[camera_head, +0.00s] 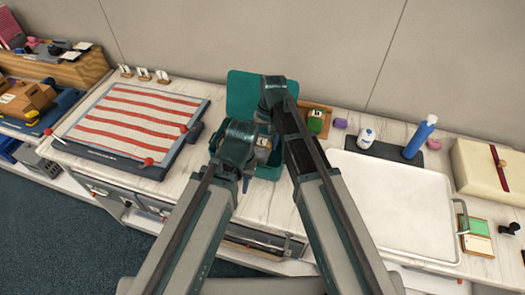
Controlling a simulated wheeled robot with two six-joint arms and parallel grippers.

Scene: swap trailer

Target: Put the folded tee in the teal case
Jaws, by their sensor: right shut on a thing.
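The teal case (247,92) stands open at the middle of the counter. Its lid is raised against the wall side, and part of its body (270,172) shows below my grippers. A greyish item (263,151) shows at the case opening, partly covered by my arms; I cannot tell whether it is the folded tee. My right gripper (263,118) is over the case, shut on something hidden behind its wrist. My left gripper (246,180) is lower, over the near left part of the case; its jaw opening cannot be made out.
A red-and-white striped cloth (135,117) lies on a dark board at left. Right of the case are a wooden tray (322,112) with a green item, a white tray (385,200), a blue bottle (420,137) and a cream box (480,168). The wall rises close behind.

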